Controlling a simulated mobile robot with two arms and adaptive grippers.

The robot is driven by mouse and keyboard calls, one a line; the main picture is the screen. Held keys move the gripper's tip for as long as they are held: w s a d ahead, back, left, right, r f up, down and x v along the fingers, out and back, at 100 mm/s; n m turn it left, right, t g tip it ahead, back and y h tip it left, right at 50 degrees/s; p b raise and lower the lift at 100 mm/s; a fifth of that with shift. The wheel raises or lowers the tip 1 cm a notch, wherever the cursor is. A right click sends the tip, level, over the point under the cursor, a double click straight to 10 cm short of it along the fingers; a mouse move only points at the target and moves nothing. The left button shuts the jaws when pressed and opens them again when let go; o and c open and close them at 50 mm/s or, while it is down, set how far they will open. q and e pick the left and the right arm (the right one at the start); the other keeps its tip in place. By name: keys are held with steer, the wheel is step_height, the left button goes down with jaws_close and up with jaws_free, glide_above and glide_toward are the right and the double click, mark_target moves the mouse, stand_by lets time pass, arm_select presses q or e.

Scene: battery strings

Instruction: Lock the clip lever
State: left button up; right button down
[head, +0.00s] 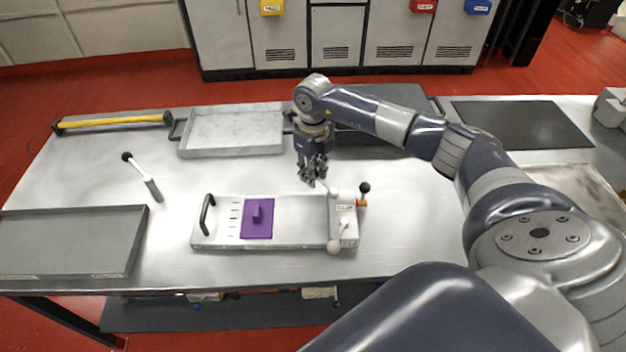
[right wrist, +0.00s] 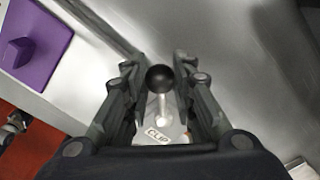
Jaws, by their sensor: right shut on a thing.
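The clip lever is a pale rod with a black ball knob (right wrist: 160,78), beside the CLIP label (right wrist: 157,135) in the right wrist view. The fixture plate (head: 285,208) lies on the table in the head view; the CLIP label (head: 345,206) is at its right end. My right gripper (head: 311,182) is over the back of that end, and the fingers hide the lever's knob in the head view. In the right wrist view the gripper (right wrist: 160,75) has the knob between its fingertips and is shut on it. My left gripper is in neither view.
A purple block (head: 257,218) sits on the plate, left of a second black-knobbed lever (head: 364,188) and pale knobs (head: 334,247). Trays stand at the left (head: 70,240) and back (head: 235,133).

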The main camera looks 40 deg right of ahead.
steer(key=shift+w+d+m, duration=0.1)
steer(key=shift+d+m, duration=0.3)
steer(key=shift+m, duration=0.2)
steer(key=shift+d+m, duration=0.75)
steer(key=shift+m, duration=0.45)
steer(key=shift+p, duration=0.3)
